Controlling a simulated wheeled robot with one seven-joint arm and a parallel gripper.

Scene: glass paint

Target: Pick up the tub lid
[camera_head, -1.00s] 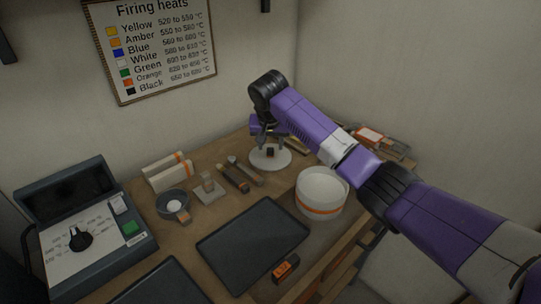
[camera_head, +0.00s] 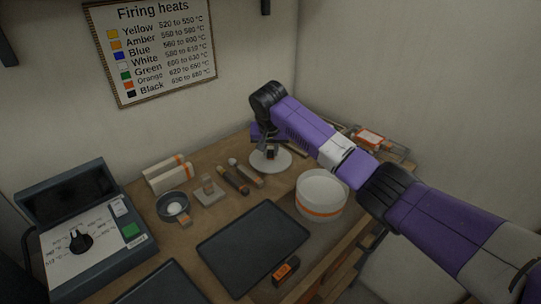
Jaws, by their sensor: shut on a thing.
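The tub lid (camera_head: 272,165) is a flat white disc with a dark knob at its middle. It lies at the back of the wooden bench, and I cannot tell if it touches the surface. My gripper (camera_head: 270,152) points down over the lid and is shut on its knob; the arm above partly hides the fingers. The white tub (camera_head: 321,195) with an orange band stands in front and to the right of the lid, apart from it.
Brushes or tools (camera_head: 235,180) lie left of the lid. A dark tray (camera_head: 252,234) is in front, with an orange-labelled block (camera_head: 286,270) beside it. A small bowl (camera_head: 173,207) and a control box (camera_head: 84,240) stand left. Another tray of items (camera_head: 370,138) is behind my arm.

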